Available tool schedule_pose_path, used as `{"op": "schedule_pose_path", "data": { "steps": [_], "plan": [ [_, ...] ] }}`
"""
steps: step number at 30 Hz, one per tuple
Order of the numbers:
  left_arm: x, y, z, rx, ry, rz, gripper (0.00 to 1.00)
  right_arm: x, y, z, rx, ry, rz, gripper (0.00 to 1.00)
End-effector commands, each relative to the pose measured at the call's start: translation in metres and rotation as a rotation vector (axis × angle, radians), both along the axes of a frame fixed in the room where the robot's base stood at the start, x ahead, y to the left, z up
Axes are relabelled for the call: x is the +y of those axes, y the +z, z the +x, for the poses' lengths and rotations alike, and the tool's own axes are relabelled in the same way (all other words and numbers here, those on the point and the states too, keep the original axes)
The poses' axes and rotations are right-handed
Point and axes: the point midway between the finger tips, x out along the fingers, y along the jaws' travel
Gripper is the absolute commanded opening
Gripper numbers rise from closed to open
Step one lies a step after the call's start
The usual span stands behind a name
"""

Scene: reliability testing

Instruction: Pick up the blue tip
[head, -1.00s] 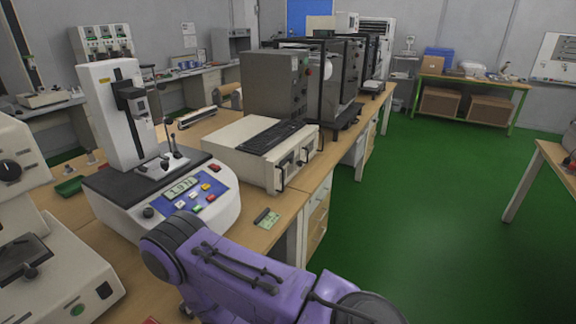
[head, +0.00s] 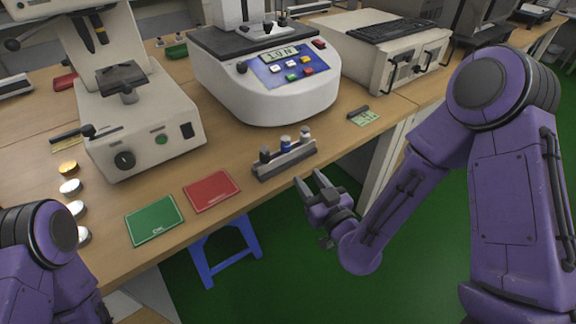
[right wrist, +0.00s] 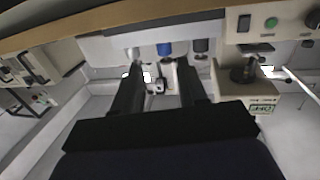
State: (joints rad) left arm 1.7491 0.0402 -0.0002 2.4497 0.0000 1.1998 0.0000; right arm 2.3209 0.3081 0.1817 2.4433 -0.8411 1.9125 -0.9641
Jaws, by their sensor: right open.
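The blue tip (head: 286,144) stands upright in the middle of a small grey rack (head: 270,171) near the table's front edge. A dark tip (head: 265,155) stands to its left and a grey one (head: 305,135) to its right. My right gripper (head: 309,178) is open and empty, in front of the rack and apart from it, with its fingers toward the table. In the right wrist view the blue tip (right wrist: 165,48) shows beyond and between the open fingers (right wrist: 158,66). Only part of my left arm shows at lower left; its gripper is out of the picture.
A red card (head: 211,191) and a green card (head: 154,220) lie left of the rack. Several round metal pieces (head: 70,187) lie farther left. A white tester (head: 270,95) and a microscope-like device (head: 150,135) stand behind. A blue stool (head: 225,250) is below the table edge.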

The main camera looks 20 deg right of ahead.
Motion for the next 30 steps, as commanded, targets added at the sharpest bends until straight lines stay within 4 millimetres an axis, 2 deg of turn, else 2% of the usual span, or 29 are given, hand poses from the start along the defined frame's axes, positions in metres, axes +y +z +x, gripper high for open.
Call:
{"op": "schedule_pose_path", "data": {
  "steps": [4,11,15,18,26,28,30],
  "plan": [
    [0.0,0.01,0.0,0.0,0.0,0.0,0.43,0.005,0.013,0.027,-0.037,0.002,-0.005,0.42],
    [0.0,0.017,0.0,-0.001,0.0,0.0,0.43,0.01,0.013,0.058,-0.031,0.004,-0.006,0.42],
    [0.0,0.027,0.0,-0.001,0.0,0.001,0.43,0.016,0.018,0.083,-0.03,0.002,-0.005,0.42],
    [0.0,0.027,0.0,-0.001,0.0,0.0,0.43,0.019,0.015,0.097,-0.029,0.003,-0.006,0.42],
    [0.0,0.027,0.0,-0.001,0.0,0.001,0.43,0.02,0.013,0.103,-0.028,0.004,-0.007,0.42],
    [0.0,0.027,0.0,-0.001,0.0,0.001,0.43,0.02,0.013,0.103,-0.028,0.004,-0.007,0.26],
    [0.0,0.027,0.0,-0.001,0.0,-0.001,0.43,0.02,0.013,0.103,-0.028,0.004,-0.007,0.03]
  ]
}}
